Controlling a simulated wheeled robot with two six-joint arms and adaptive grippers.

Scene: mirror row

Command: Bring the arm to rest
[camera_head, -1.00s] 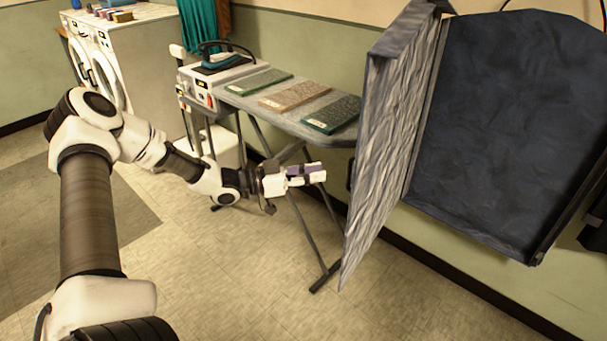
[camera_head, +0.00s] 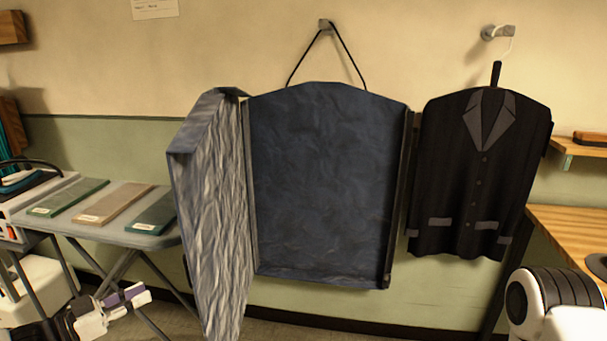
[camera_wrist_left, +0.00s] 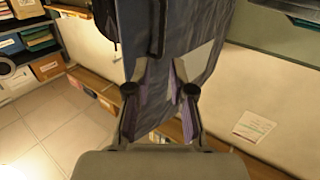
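My left gripper (camera_head: 138,295) is low at the left of the head view, below the ironing board (camera_head: 150,240) and left of the open grey flap of the garment bag. In the left wrist view its purple-padded fingers (camera_wrist_left: 160,75) stand apart with nothing visibly held. The bag's cloth shows beyond and between them there. In the head view a small gap shows between the fingertips and the flap. At the lower right of the head view a white and black link of my right arm (camera_head: 550,300) shows; the right gripper is out of view.
The dark blue garment bag (camera_head: 325,185) hangs open on the wall, its grey flap (camera_head: 212,220) jutting out. A black jacket (camera_head: 480,175) hangs to its right. A wooden bench (camera_head: 570,235) stands far right. Several fabric samples, including a tan one (camera_head: 115,203), lie on the ironing board.

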